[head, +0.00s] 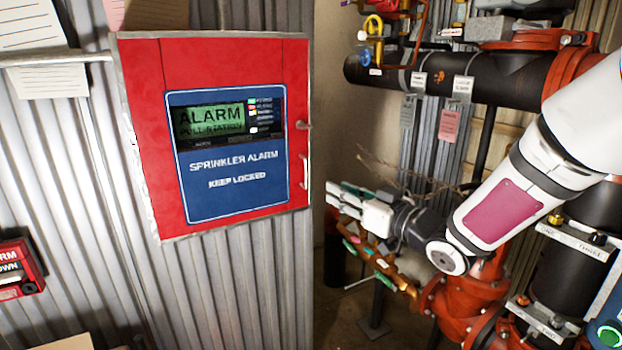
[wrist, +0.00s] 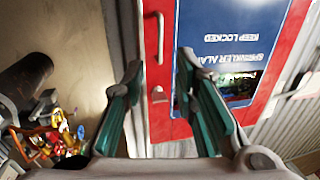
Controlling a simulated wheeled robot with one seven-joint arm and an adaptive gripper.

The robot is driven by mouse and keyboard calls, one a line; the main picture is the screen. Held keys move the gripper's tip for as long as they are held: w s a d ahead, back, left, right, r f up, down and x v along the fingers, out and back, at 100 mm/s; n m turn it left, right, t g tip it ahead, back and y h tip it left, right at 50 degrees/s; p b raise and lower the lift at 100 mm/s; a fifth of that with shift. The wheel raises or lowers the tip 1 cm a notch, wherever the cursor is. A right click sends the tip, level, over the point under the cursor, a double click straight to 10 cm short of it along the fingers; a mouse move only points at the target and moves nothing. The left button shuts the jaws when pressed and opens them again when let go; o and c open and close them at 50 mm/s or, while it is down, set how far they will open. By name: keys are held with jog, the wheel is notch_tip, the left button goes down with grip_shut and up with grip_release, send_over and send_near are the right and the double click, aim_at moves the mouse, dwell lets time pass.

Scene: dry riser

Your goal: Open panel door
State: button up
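The red alarm panel (head: 215,130) is mounted on the corrugated wall in the head view, with its door looking shut. A blue plate reading "SPRINKLER ALARM KEEP LOCKED" (head: 232,180) and a green-lit display are on its front. A slim handle (head: 304,172) and a small latch or knob (head: 303,125) are at the door's right edge. My gripper (head: 332,196) is just right of the handle, pointing left. In the wrist view the panel appears upside down, and my open, empty gripper (wrist: 160,65) has the handle (wrist: 154,38) and latch (wrist: 158,95) between its fingers' lines, apart from both.
Dark and red pipes (head: 440,75) with valves and hanging tags fill the right side. Below my gripper are coloured valve fittings (head: 370,250). A smaller red alarm box (head: 18,268) is at lower left. The corrugated wall below the panel is clear.

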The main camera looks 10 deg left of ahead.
aim_at(307, 175)
jog(key=x, duration=1.1)
jog(key=shift+w+a, duration=0.1)
jog(key=shift+a, duration=0.05)
grip_shut()
